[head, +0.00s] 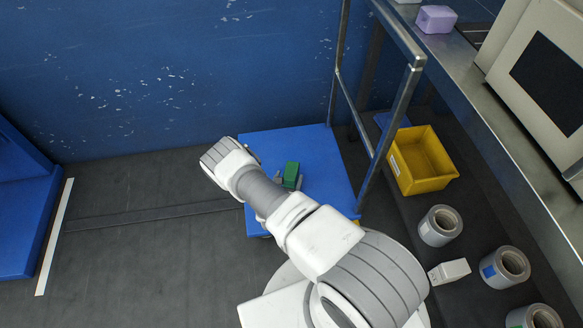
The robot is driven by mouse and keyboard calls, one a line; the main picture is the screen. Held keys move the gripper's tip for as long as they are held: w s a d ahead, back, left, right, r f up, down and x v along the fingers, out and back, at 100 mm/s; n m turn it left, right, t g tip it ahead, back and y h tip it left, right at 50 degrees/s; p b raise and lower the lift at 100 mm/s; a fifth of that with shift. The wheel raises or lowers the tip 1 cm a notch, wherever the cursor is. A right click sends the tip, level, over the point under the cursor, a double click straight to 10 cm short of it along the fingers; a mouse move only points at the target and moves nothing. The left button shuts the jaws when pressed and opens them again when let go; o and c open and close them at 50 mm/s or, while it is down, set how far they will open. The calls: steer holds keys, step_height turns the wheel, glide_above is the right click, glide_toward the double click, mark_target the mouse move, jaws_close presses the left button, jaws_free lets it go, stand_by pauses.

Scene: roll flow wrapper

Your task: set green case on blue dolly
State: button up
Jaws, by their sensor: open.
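The green case (292,170) is over the flat blue deck of the dolly (326,160), near its middle, and appears to rest on it. The dolly has a tall metal handle frame at its right side. My arm reaches over the dolly from the lower right and hides its left and front parts. My gripper (288,181) is mostly hidden behind the arm. Its small grey fingers show at the near end of the green case, one on each side. They are open; whether they touch the case I cannot tell.
A yellow bin (421,160) stands on the floor right of the dolly. Grey rolls (440,226) and a white box (449,271) are nearer. A metal bench (470,85) with a purple block (436,19) runs along the right. The floor at left is clear.

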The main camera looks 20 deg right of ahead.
steer(key=p+v, duration=0.1)
steer(key=v, duration=0.4)
steer(key=w+d+r+m+g+h, duration=0.2)
steer(key=w+r+m, duration=0.15)
steer(key=r, duration=0.55)
steer(key=w+d+r+m+g+h, duration=0.1)
steer(key=w+r+m+h, duration=0.2)
steer(key=r, duration=0.6)
steer(key=s+d+r+m+g, duration=0.25)
steer(key=r+m, duration=0.25)
steer(key=r, duration=0.5)
steer(key=s+d+r+m+g, duration=0.1)
steer(key=s+r+m+g, duration=0.25)
steer(key=r+m, duration=0.4)
steer(key=s+a+r+m+g+y, duration=0.25)
steer(key=s+r+m+y, duration=0.35)
steer(key=s+r, duration=0.75)
steer(key=s+a+r+m+t+y, duration=0.4)
steer(key=s+a+r+t+y, duration=0.2)
steer(key=s+a+r, duration=0.4)
steer(key=shift+s+r, duration=0.25)
step_height(320, 180, up, 24)
steer(key=p, duration=2.4)
